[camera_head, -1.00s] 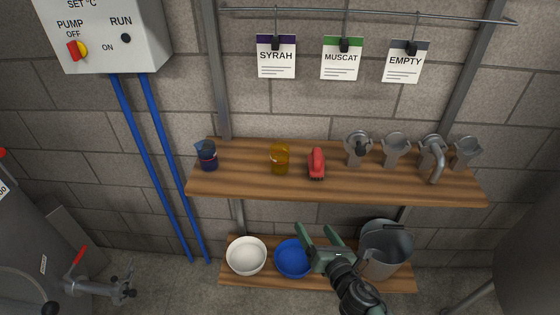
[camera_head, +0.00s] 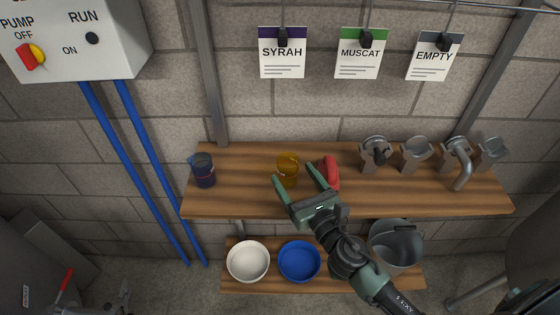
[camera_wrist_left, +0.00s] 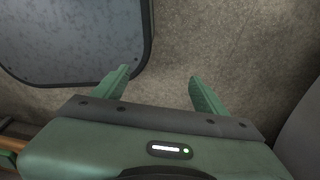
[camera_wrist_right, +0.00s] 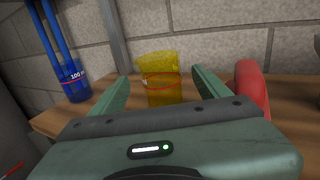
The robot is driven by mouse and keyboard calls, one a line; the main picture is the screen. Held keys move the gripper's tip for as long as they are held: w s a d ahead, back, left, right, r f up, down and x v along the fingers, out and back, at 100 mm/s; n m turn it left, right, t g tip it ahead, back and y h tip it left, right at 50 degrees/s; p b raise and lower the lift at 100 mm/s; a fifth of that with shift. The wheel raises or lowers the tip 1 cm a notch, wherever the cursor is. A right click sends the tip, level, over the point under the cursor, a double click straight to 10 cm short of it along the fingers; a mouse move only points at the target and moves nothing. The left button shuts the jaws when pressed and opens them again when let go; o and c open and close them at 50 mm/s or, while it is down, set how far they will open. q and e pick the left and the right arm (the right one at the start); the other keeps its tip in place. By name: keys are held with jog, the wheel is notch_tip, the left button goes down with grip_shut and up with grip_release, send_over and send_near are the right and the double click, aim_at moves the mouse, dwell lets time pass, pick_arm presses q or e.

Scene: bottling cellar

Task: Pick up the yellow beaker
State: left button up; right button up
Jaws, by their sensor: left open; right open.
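The yellow beaker (camera_head: 288,168) stands upright on the upper wooden shelf (camera_head: 240,196), between a dark blue beaker and a red object. In the right wrist view the yellow beaker (camera_wrist_right: 160,80) shows a red ring and lies ahead, between the two fingers. My right gripper (camera_head: 294,173) is open and empty, its fingers pointing at the beaker; I cannot tell whether they reach around it. My left gripper (camera_wrist_left: 160,85) is open and empty in the left wrist view, over bare floor. It is not seen in the head view.
The dark blue beaker (camera_head: 203,171) stands left of the yellow one. The red object (camera_head: 331,174) is close to the right finger. Several grey metal fittings (camera_head: 415,153) stand further right. A white bowl (camera_head: 248,262), a blue bowl (camera_head: 299,262) and a grey bucket (camera_head: 396,250) sit on the lower shelf.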

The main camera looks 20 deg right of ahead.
aim_at(284, 158)
jog(key=shift+w+r, duration=0.15)
jog(key=shift+w, duration=0.3)
jog(key=shift+w+a+r+p, duration=0.15)
jog(key=shift+w+p, duration=0.15)
jog(key=shift+w, duration=0.3)
jog(key=shift+w+a+r+p, duration=0.1)
jog(key=shift+w+p, duration=0.2)
jog(key=shift+w, duration=0.25)
jog(key=w, duration=0.3)
jog(key=shift+w+a+f+p, duration=0.15)
jog(key=shift+w+a+p, duration=0.05)
jog(key=shift+w+p, duration=0.1)
jog(key=shift+w, duration=0.15)
jog(key=c, duration=1.4)
pick_arm(q)
jog(key=shift+s+d+r, duration=0.25)
jog(key=shift+s+r, duration=0.65)
jog(key=shift+s, duration=0.15)
pick_arm(e)
jog(key=shift+c, duration=0.3)
